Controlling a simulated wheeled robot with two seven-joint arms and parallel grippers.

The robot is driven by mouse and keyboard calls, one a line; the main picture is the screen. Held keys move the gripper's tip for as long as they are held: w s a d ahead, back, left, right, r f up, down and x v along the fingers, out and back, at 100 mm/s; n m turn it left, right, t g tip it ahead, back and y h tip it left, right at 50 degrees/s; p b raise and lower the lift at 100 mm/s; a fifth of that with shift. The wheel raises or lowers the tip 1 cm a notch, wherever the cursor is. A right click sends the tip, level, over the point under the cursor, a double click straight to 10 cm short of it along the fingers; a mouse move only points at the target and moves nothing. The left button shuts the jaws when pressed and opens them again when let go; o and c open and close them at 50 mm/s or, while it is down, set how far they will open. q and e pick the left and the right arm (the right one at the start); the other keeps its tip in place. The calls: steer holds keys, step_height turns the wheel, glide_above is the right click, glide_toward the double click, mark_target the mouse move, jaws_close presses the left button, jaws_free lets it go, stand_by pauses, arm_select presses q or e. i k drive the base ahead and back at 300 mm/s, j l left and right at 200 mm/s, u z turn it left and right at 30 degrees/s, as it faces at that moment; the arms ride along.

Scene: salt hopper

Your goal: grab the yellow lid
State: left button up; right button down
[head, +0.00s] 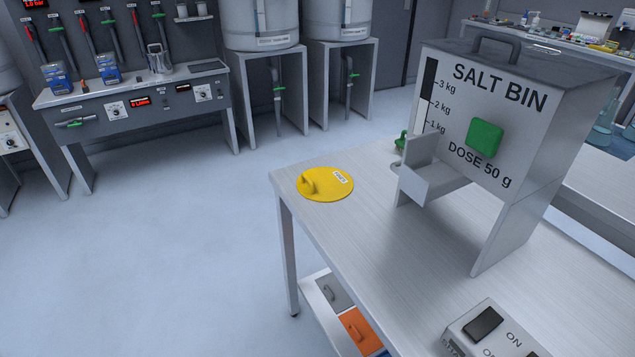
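The yellow lid (330,190) is a flat round disc with a small raised handle at its left and a white label at its upper right. It lies flat on the far left corner of the metal table (385,255), close to the left edge. Nothing touches it from above. Neither of my grippers shows in the head view.
The grey salt bin (520,110), with a green button (485,138) and a spout, stands on the table right of the lid. A switch box (490,332) sits at the near edge. Drawers (357,328) are below. The floor to the left is clear.

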mark_target(320, 185)
steer(key=i+j+z, duration=0.35)
steer(key=j, duration=0.2)
steer(key=i+j+z, duration=0.35)
steer(key=j, duration=0.35)
steer(key=i+j+z, duration=0.2)
steer(key=j, duration=0.15)
steer(key=j+z, duration=0.15)
steer(key=j, duration=0.2)
steer(key=i, duration=0.05)
